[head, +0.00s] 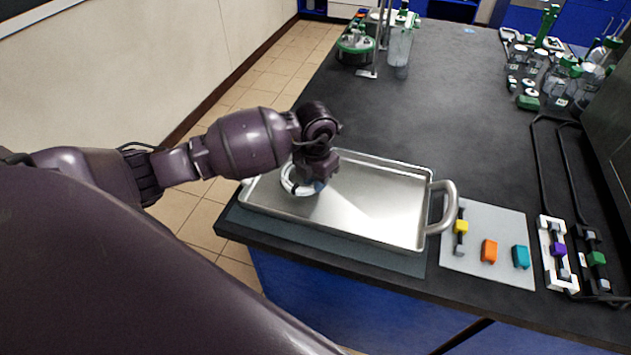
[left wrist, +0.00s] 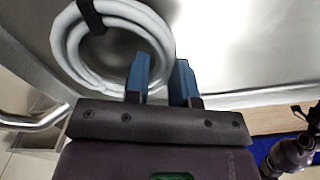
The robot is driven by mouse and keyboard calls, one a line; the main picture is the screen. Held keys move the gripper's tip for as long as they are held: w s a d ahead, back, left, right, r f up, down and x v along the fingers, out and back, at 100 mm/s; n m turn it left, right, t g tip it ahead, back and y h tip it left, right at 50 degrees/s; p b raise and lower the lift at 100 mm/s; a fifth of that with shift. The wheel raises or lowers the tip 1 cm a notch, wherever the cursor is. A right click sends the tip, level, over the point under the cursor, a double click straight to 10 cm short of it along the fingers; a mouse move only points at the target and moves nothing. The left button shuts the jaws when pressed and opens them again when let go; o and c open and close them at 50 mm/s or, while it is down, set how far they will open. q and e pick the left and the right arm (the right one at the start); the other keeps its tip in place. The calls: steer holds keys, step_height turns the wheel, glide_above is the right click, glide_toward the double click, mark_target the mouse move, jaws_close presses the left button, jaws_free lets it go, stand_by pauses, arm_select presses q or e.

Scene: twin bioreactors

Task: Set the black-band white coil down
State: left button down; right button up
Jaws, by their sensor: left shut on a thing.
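The white coil (head: 286,182) with a black band is at the left end of the silver metal tray (head: 390,215). The coil (left wrist: 68,42) shows large in the left wrist view, with its black band (left wrist: 92,16) at the top. My left gripper (left wrist: 160,80) has its blue fingers closed on the coil's near right side. In the head view this gripper (head: 318,184) points down over the tray and hides part of the coil. I cannot tell whether the coil touches the tray floor. My right gripper is not in view.
The tray's right handle (head: 445,207) is clear. Right of it lies a grey plate (head: 490,275) with yellow, orange and teal blocks, then white (head: 557,270) and black clamp-like pieces. Green-topped vessels (head: 356,43) stand at the back. The tray's middle and right are empty.

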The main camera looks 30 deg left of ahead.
arm_select(q)
steer(key=shift+f, duration=0.5)
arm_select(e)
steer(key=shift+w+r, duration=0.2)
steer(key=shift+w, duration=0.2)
arm_select(q)
steer(key=shift+f, duration=0.1)
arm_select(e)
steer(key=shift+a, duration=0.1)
arm_select(q)
steer(key=c, duration=1)
jaws_free()
steer(key=shift+o, duration=0.2)
step_height(320, 180, up, 12)
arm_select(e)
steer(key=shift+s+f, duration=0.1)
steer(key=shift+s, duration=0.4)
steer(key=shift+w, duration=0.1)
